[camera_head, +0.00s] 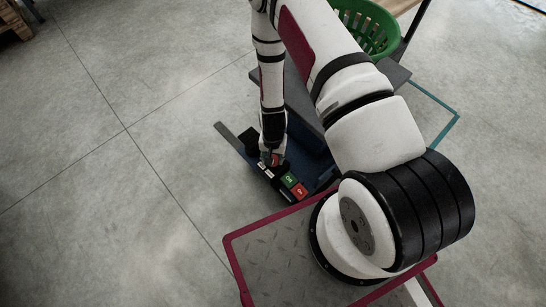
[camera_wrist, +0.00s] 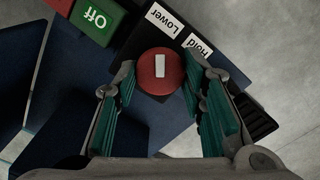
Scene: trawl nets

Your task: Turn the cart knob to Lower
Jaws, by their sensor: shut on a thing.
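The red knob (camera_wrist: 160,72) sits on the cart's dark control panel, between my fingers in the wrist view. A white mark on its face stands nearly upright in the picture and points towards the white "Lower" label (camera_wrist: 166,20). The "Hold" label (camera_wrist: 198,46) is to the upper right of the knob. My gripper (camera_wrist: 160,88) is shut on the knob, with one teal finger pad on each side. In the head view my gripper (camera_head: 271,158) is down at the panel and covers much of the knob.
A green button (camera_wrist: 97,18) marked "Off" and a red one lie at the upper left of the wrist view. The blue cart (camera_head: 315,166) is beside a red-edged plate platform (camera_head: 290,250). A green basket (camera_head: 366,27) stands behind.

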